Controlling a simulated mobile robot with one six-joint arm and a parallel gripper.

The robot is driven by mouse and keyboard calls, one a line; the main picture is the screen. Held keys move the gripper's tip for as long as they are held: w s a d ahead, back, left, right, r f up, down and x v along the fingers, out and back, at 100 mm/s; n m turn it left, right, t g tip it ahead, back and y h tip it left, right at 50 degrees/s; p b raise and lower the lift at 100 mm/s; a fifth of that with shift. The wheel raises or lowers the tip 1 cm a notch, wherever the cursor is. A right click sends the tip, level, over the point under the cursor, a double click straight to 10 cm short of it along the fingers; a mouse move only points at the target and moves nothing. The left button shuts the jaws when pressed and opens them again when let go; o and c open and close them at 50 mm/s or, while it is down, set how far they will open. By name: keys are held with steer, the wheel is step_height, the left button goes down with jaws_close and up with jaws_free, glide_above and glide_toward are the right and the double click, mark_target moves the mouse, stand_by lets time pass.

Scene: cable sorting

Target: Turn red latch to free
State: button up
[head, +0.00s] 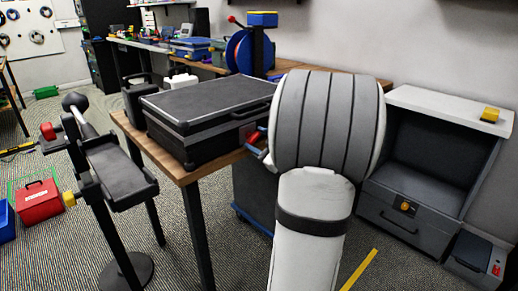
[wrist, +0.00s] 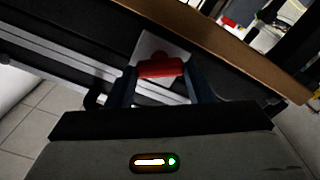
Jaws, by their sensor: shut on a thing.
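The red latch (wrist: 161,69) sits on a pale plate (wrist: 155,45) on the front of the black case. In the wrist view my gripper (wrist: 163,78) has a finger at each end of the latch and is shut on it. In the head view the black case (head: 205,105) lies closed on the wooden table, and the red latch (head: 253,137) shows at its front right corner. My gripper (head: 260,147) is there too, mostly hidden behind my white arm. The latch's exact turn angle is hard to tell.
The case stands on a wooden table (head: 130,128) with dark legs. A black stand with a tray (head: 118,165) is at the left, near a red toolbox (head: 38,202) on the floor. A grey cabinet (head: 415,205) stands at the right, with a yellow object (head: 490,114) on top.

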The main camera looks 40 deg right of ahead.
steer(key=n+b, duration=0.6)
steer(key=shift+a+f, duration=0.1)
steer(key=shift+f, duration=0.25)
steer(key=n+b, duration=0.4)
steer(key=n, duration=0.1)
steer(key=shift+r+b, duration=0.1)
steer(key=shift+b, duration=0.3)
steer(key=shift+n, duration=0.3)
steer(key=o, duration=1)
steer(key=shift+r, duration=0.1)
steer(key=s+p, duration=0.2)
steer(key=s, duration=0.5)
steer(key=shift+s+d, duration=0.3)
steer(key=shift+s, duration=0.1)
